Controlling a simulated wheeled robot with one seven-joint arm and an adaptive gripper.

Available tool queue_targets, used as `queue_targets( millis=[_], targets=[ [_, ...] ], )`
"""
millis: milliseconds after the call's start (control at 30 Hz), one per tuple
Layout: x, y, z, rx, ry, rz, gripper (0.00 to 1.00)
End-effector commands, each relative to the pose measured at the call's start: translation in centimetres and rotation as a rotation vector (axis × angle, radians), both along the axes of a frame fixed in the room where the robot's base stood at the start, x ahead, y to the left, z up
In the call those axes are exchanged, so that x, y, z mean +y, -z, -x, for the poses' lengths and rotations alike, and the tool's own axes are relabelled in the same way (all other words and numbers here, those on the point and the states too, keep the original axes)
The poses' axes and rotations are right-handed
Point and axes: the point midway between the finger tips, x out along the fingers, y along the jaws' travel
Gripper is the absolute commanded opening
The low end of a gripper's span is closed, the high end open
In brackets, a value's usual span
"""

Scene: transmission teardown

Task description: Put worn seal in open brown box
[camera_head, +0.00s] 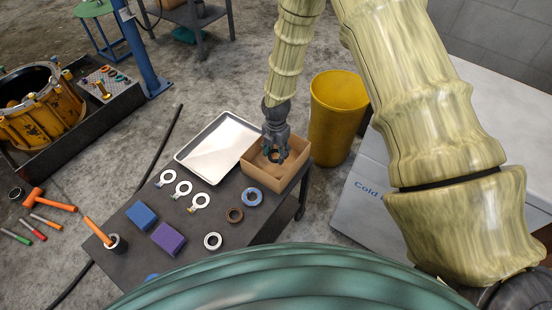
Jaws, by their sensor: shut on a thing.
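My gripper (276,154) points down at the open brown box (269,183), which sits at the right far end of the dark table. The gripper is shut on a small brown ring, the worn seal (274,156), at its fingertips. The ring appears over or inside the box opening; its exact height against the rim is hard to tell. Another brown ring (234,215) lies on the table in front of the box.
A yellow bin (336,120) stands behind the box.

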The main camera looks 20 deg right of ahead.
Motion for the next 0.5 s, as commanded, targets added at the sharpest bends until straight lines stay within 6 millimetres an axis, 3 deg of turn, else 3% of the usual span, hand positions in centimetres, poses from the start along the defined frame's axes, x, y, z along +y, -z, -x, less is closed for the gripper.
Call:
queue_targets(
  millis=[500],
  targets=[
    [0.0,4.3,0.0,0.000,0.001,0.000,0.29]
  ],
)
